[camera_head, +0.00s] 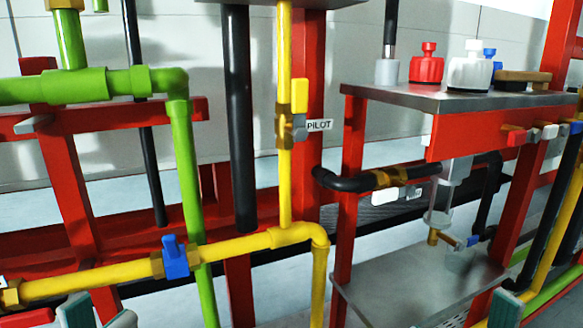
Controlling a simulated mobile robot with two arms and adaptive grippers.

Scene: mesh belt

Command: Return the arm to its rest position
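My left gripper (98,316) shows at the bottom left edge, with two teal-padded fingertips apart and nothing visible between them. It is in front of and below the yellow pipe (100,279), clear of the blue valve handle (175,257) as far as I can see. A teal fingertip of what looks like my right gripper (507,309) shows at the bottom right edge. The rest of that gripper is out of view, so its opening cannot be told. Most of both arms is out of view.
Red frame posts (66,170) and a green pipe (186,170) stand at left. A yellow valve handle (299,95) sits by the PILOT label (319,125). A steel shelf (400,94) at right holds a red knob (427,64) and a white one (470,70). A lower steel shelf (400,290) is mostly bare.

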